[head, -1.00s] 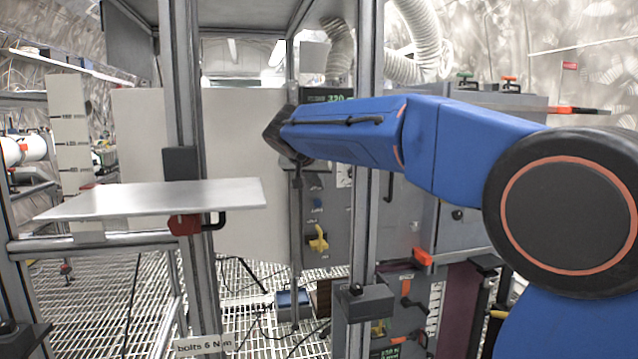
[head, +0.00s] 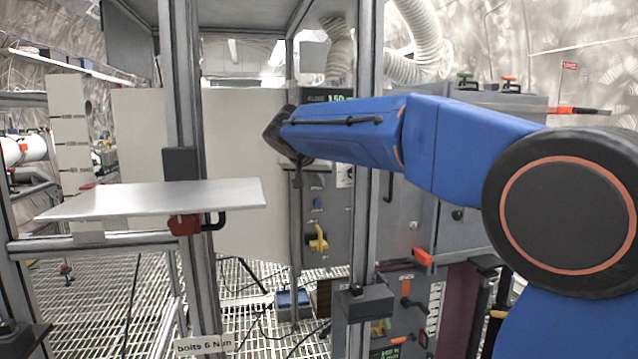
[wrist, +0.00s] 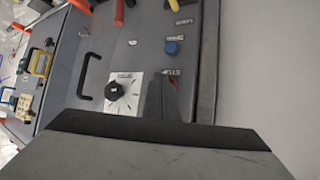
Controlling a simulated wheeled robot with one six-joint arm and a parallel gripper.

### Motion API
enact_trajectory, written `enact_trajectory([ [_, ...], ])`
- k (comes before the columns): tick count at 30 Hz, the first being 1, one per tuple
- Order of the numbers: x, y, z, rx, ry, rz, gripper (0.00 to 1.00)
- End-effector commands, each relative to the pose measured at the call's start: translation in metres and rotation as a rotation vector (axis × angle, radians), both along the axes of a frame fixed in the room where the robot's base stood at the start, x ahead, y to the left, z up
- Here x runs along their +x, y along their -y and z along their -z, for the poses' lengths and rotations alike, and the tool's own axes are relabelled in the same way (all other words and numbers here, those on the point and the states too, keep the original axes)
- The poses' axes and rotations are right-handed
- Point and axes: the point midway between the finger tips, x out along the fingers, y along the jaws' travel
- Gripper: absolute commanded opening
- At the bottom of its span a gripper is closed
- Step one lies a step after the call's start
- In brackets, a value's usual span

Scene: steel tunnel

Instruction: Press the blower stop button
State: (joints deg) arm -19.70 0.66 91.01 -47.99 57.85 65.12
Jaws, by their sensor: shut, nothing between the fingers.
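My gripper (head: 284,138) is at the upper part of a grey control panel (head: 340,225), beyond the metal upright; its fingers are shut and empty. In the wrist view the dark fingertips (wrist: 162,92) point at the panel beside a small label (wrist: 172,71) that seems to read STOP. The stop button itself is not visible; the fingertips cover the spot by that label. I cannot tell whether they touch it. A blue button (wrist: 172,47) and a black rotary knob (wrist: 115,90) on a white dial are nearby. A lit green display (head: 328,97) tops the panel.
Metal uprights (head: 366,140) stand close beside my arm. A flat grey shelf plate (head: 155,198) juts out at left. A yellow handle (head: 318,240) sits low on the panel. A black bar handle (wrist: 89,76) projects from the panel in the wrist view.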

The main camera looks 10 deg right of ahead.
Motion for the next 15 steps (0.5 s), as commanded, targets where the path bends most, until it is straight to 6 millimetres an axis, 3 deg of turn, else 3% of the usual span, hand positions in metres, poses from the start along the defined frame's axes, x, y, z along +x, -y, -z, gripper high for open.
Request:
enact_trajectory([
  [8, -0.001, 0.000, 0.000, 0.001, -0.001, 0.000, 0.00],
  [15, -0.019, -0.001, 0.000, 0.000, 0.000, -0.001, 0.00],
])
